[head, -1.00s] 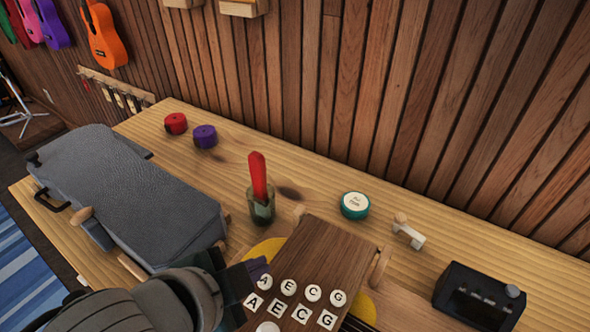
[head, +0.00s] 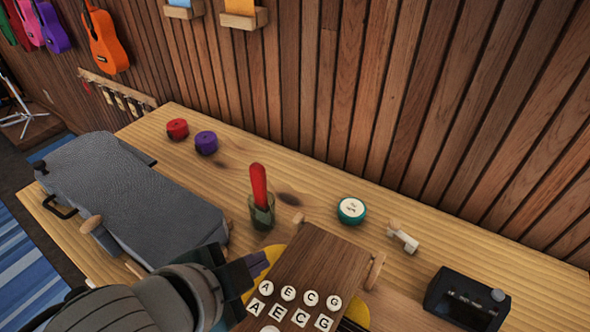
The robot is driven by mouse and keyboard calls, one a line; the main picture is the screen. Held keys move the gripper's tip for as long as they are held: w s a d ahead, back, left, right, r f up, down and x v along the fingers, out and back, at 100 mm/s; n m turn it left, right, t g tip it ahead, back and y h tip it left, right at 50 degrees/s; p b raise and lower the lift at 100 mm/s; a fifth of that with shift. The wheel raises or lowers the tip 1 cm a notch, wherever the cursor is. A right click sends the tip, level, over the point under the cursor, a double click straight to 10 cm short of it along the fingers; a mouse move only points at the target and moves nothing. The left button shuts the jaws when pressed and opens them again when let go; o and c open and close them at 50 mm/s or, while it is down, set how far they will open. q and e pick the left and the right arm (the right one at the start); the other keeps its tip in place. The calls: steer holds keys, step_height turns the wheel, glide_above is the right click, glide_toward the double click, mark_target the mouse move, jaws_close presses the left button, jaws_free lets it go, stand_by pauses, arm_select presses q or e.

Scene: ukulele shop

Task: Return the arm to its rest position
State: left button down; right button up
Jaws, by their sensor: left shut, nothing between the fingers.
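My left gripper (head: 257,264) is at the bottom middle in the head view, its arm coming in from the lower left. Its fingers look shut and empty. The tips are beside the left edge of a brown wooden board (head: 322,263) with round and square letter pieces marked A, E, C and G. I cannot tell whether the tips touch the board. My right gripper is not in view.
A grey case (head: 140,200) lies left of the arm. A glass (head: 262,215) with a red-handled tool (head: 259,184) stands behind the gripper. A teal-rimmed tin (head: 352,210), a small wooden piece (head: 402,237) and a black device (head: 466,300) are to the right. Red (head: 177,129) and purple (head: 206,142) rolls stand at the back.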

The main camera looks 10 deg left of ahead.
arm_select(q)
steer(key=s+a+r+n+g+y+p, duration=0.1)
steer(key=s+a+r+n+g, duration=0.25)
steer(key=s+r+n, duration=0.35)
steer(key=s+a+r+n+g+y+p, duration=0.1)
steer(key=s+a+r+n+g, duration=0.15)
steer(key=s+a+r, duration=0.4)
steer(key=w+d+p+v, duration=0.1)
steer(key=w+p+v, duration=0.1)
steer(key=p+v, duration=1)
steer(key=w+d+r+p+v, duration=0.1)
steer(key=w+d+p+v, duration=0.1)
steer(key=p+v, duration=1.1)
steer(key=shift+w+r+t+p, duration=0.2)
steer(key=shift+w+t+p, duration=0.15)
steer(key=shift+p, duration=0.65)
